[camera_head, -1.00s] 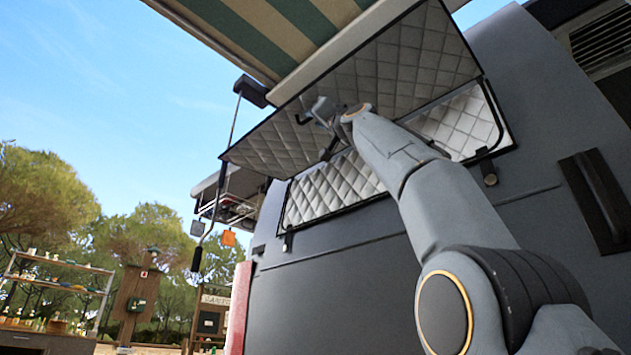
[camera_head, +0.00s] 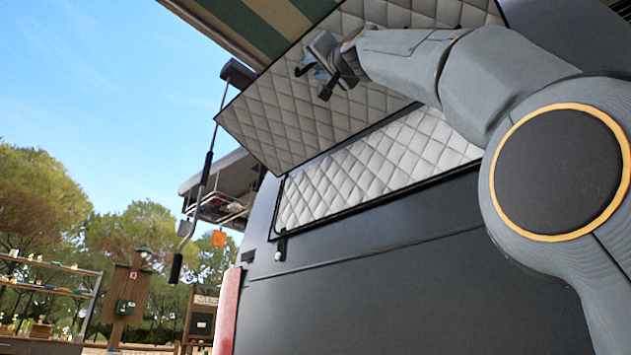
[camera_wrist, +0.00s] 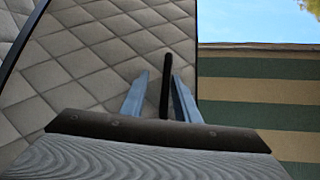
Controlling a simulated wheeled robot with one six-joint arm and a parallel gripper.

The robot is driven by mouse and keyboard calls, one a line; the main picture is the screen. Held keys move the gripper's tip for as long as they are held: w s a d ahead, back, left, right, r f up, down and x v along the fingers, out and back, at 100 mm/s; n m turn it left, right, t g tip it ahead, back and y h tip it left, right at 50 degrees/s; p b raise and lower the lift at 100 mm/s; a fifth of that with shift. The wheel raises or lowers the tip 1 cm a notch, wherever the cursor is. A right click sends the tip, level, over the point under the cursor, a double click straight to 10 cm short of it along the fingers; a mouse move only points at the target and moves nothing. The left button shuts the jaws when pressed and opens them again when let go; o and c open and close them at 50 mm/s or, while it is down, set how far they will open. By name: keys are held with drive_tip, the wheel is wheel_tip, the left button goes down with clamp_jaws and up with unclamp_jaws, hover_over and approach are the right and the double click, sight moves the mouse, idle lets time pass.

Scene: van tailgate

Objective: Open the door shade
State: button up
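The door shade (camera_head: 265,125) is a grey quilted panel with a dark edge. It is tilted outward and up from the van's rear, its quilted underside showing. It also shows in the wrist view (camera_wrist: 80,75). My gripper (camera_head: 313,80) is up at this underside, near the middle of the panel. In the wrist view, the gripper's two fingers (camera_wrist: 161,76) stand apart, with a thin black bar (camera_wrist: 166,62) between them. I see a gap at the fingers; contact with the bar cannot be told. My arm hides the right part of the shade.
A lighter quilted panel (camera_head: 360,165) covers the van's opening below the shade. A striped awning (camera_head: 262,22) hangs close above. A crank rod (camera_head: 200,190) hangs left of the van (camera_head: 420,270). Shelves (camera_head: 45,280) and trees stand far left, with open air between.

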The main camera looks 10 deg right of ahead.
drive_tip(key=shift+w+d+r+p, duration=0.1)
drive_tip(key=shift+d+r+p, duration=0.1)
drive_tip(key=shift+r+p, duration=0.5)
drive_tip(key=shift+w+d+r+p, duration=0.15)
drive_tip(key=shift+r+p, duration=0.4)
drive_tip(key=shift+r, duration=0.3)
drive_tip(key=shift+w+d+r+p, duration=0.1)
drive_tip(key=shift+d+r+p, duration=0.1)
drive_tip(key=shift+r+p, duration=0.5)
drive_tip(key=shift+s+r, duration=0.25)
drive_tip(key=shift+s, duration=0.4)
drive_tip(key=shift+s+f+b, duration=0.1)
drive_tip(key=shift+s+b, duration=0.1)
drive_tip(key=shift+b, duration=0.1)
drive_tip(key=shift+s+d+f+b, duration=0.3)
drive_tip(key=shift+d+f+b, duration=0.1)
drive_tip(key=shift+f+b, duration=0.35)
drive_tip(key=b+v, duration=0.6)
drive_tip(key=shift+s+d+f+b, duration=0.15)
drive_tip(key=shift+d+f+b, duration=0.15)
drive_tip(key=shift+d, duration=0.2)
